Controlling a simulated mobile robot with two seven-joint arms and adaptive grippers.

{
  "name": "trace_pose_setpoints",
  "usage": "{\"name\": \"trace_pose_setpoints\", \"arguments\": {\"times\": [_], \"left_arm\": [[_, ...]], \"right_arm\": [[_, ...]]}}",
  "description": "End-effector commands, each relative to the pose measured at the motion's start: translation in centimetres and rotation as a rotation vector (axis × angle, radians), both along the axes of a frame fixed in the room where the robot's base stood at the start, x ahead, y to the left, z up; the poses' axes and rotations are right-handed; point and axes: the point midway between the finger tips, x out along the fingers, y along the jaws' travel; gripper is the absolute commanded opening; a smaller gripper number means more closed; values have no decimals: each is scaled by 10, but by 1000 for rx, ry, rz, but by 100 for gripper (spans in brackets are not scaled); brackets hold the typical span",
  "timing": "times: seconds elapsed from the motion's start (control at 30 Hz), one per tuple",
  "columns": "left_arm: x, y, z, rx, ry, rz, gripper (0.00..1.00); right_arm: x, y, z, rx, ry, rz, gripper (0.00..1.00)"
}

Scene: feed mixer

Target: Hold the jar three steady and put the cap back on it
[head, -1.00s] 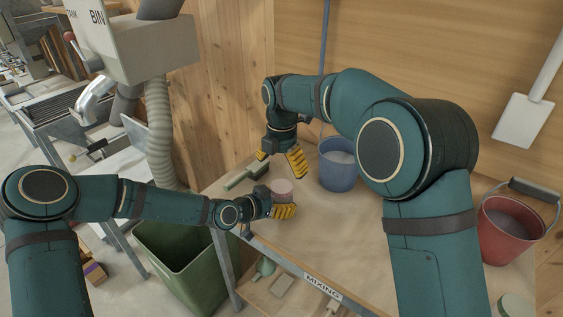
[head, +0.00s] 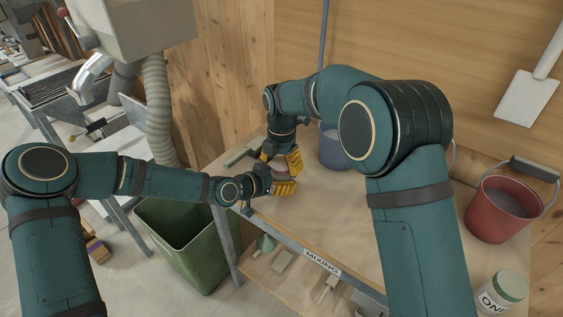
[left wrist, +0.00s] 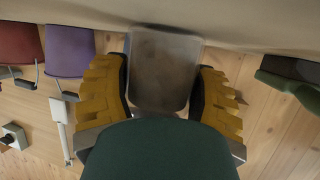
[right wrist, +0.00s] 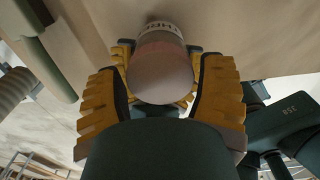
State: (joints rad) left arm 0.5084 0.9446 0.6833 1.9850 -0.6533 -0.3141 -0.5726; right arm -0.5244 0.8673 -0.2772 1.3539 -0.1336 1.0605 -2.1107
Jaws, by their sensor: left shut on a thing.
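Jar three (head: 282,181) stands near the left end of the workbench. My left gripper (head: 284,187) is shut on it from the side; the jar's grey-brown body shows between the yellow fingers in the left wrist view (left wrist: 163,72). My right gripper (head: 281,163) is directly above, pointing down, its fingers spread on both sides of the jar's top. In the right wrist view a pinkish-brown round top (right wrist: 160,72) lies between these fingers, with a white lettered label (right wrist: 163,28) beyond. I cannot tell whether that top is the cap, or whether it is seated.
A brush (head: 240,156) lies behind the grippers to the left. A blue bucket (head: 334,150) stands behind, a red bucket (head: 503,208) at right. A green-lidded jar (head: 503,292) stands at the near right. A green bin (head: 190,250) is below the bench's left end.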

Motion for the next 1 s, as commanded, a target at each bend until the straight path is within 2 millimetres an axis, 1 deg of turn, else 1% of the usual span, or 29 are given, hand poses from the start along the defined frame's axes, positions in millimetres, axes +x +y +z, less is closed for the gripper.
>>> {"name": "trace_pose_setpoints", "arguments": {"times": [0.03,0.07,0.1,0.13,0.27,0.37,0.73,0.83,1.0], "left_arm": [[0,0,1,0,-1,0,0],[0,0,1,0,-1,0,0],[0,0,1,0,-1,0,0],[0,0,1,0,-1,0,0],[0,0,1,0,-1,0,0],[0,0,1,0,-1,0,0],[0,0,1,0,-1,0,0],[0,0,1,0,-1,0,0],[0,0,1,0,-1,0,0]], "right_arm": [[0,0,0,0,0,0,46],[0,0,0,0,0,0,36],[0,0,0,0,0,0,22],[0,0,0,0,0,0,15],[0,0,0,0,0,-15,15],[0,0,0,0,0,-93,15],[0,0,0,-2,2,-712,15],[0,0,0,-2,3,-825,15],[0,0,0,-2,3,-900,15]]}}
